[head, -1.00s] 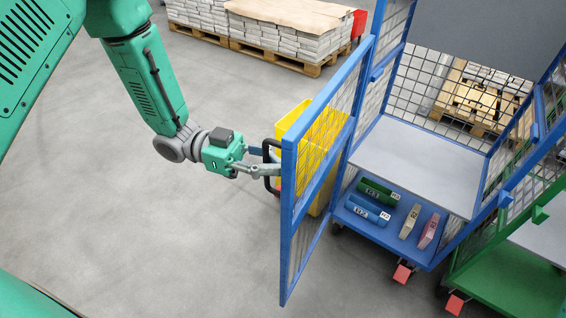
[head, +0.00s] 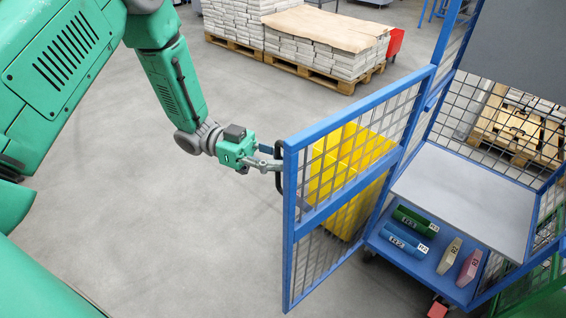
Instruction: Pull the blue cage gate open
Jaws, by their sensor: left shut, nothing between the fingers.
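The blue cage gate (head: 288,228) is a blue frame with wire mesh. It stands swung out from the blue cage (head: 428,82), its free edge toward the left. A black handle (head: 278,171) sits on that free edge. My left gripper (head: 272,160) is at the handle, with its fingers closed and nothing held between them. The fingertips overlap the handle in the picture; I cannot tell whether they touch it. My right gripper is out of view.
A yellow bin (head: 352,152) stands behind the gate mesh. A pallet of stacked newspapers (head: 325,45) is at the back. The floor left of the gate is clear.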

